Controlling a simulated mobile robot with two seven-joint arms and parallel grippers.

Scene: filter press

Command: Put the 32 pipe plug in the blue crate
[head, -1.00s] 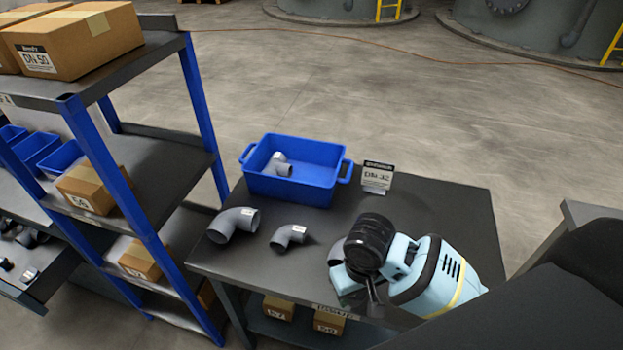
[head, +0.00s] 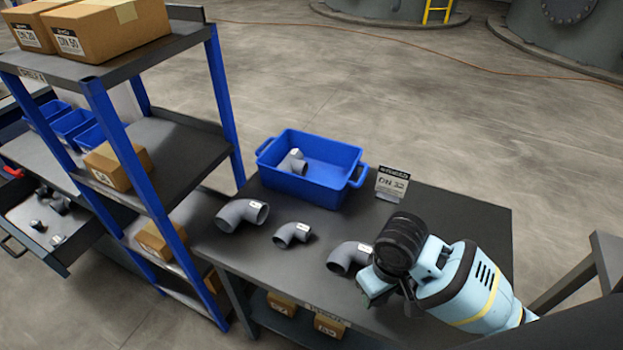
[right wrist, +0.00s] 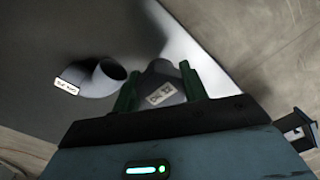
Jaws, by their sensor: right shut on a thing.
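The blue crate (head: 330,192) stands at the back of the dark table, with a grey pipe elbow (head: 293,163) inside it. My right gripper (head: 372,292) is low over the table's front right part, right of the crate. In the right wrist view its green fingers (right wrist: 157,85) are shut on a grey fitting (right wrist: 163,76) with a white label. The label is too blurred to read surely, so I cannot confirm it is the 32 pipe plug. This fitting is hidden in the head view. My left gripper is not in view.
Three grey elbows lie on the table: large left (head: 241,215), smaller middle (head: 291,235), and one (head: 348,257) beside my right gripper. A DN 32 sign (head: 392,183) stands right of the crate. A blue-framed shelf (head: 222,100) rises at the left. The table's right part is clear.

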